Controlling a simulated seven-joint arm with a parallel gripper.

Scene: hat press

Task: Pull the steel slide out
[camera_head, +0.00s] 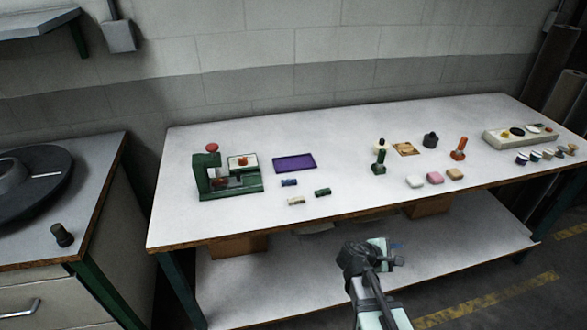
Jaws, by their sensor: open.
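The green hat press (230,191) stands at the left end of the white-topped table, with a red knob on its upper left. A pale steel-coloured part, which looks like the slide (249,181), sits low within the press's green base. It is too small for me to tell how far in it is. A pale plate with an orange-red round piece sits above it. My gripper (398,261) is in front of the table's front edge, well to the right of the press and apart from it. It is open; its fingers are small and hard to make out.
A purple tray (294,162) lies right of the press, with several small dark and cream blocks before it. Stamps, coloured pads and a pale rack (519,136) stand farther right. A lower shelf (300,273) runs beneath.

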